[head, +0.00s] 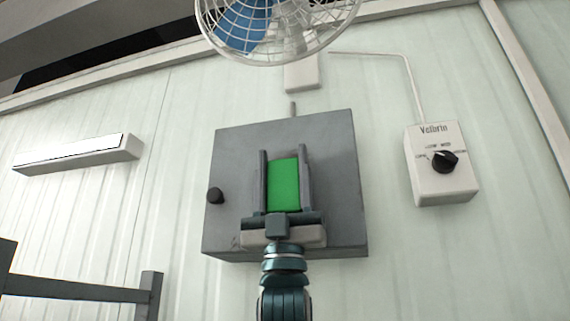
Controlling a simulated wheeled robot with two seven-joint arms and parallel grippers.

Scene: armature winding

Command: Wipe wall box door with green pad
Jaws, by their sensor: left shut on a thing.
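The wall box (338,170) is a grey metal box on the pale panelled wall, in the middle of the head view. Its door faces me and has a round black knob (215,195) at the left. My left gripper (284,165) is in front of the door, with its fingers pointing up. It is shut on the green pad (284,186), which sits between the two fingers. The pad overlaps the door in the picture; I cannot tell whether it touches it. The gripper hides the lower middle of the door. My right gripper is not in view.
A wall fan (275,28) with a wire cage hangs above the box. A white control box with a black dial (445,185) is on the wall at the right. A white light bar (78,153) is at the left. A dark grey frame (80,290) stands at the lower left.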

